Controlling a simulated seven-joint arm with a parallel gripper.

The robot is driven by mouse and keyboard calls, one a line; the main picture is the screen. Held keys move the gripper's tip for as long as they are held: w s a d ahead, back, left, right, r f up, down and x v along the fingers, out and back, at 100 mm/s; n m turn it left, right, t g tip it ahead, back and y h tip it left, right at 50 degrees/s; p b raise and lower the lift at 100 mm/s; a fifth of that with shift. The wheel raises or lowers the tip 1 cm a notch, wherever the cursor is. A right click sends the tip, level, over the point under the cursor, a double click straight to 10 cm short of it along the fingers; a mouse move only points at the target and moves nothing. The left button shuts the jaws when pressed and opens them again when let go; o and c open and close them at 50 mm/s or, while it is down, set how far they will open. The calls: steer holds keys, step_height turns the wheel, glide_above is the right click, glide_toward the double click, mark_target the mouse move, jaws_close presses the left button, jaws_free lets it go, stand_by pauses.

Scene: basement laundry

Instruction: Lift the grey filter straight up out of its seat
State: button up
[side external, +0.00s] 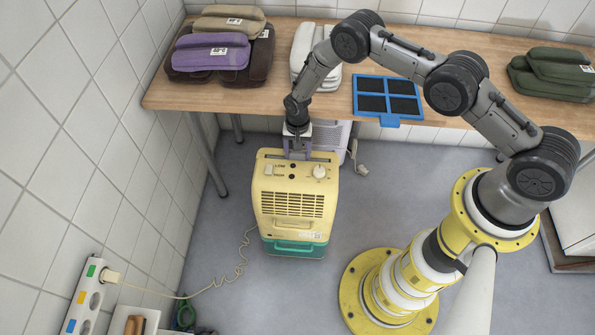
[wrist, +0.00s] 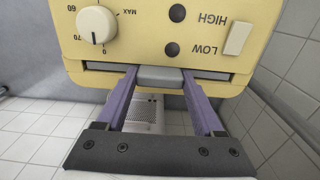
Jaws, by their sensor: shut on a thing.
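The grey filter (wrist: 160,77) shows in the wrist view as a short grey tab in a long narrow slot along the edge of the yellow dehumidifier's top (wrist: 150,35). The rest of it is hidden inside the housing. My gripper (wrist: 159,78) has its two purple fingers on either side of the tab and is shut on it. In the side external view my gripper (side external: 297,153) points down at the back edge of the dehumidifier (side external: 294,205), which stands upright on the floor. There the fingers largely hide the filter.
A wooden table (side external: 270,90) stands behind, with folded purple towels (side external: 212,55), a blue-framed panel (side external: 387,98) and green cloths (side external: 552,75). A cord (side external: 242,262) runs left to a power strip (side external: 85,295). A pale unit (side external: 330,137) sits beneath the table.

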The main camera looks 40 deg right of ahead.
step_height(320, 180, up, 28)
stand_by(1.0)
stand_by(0.4)
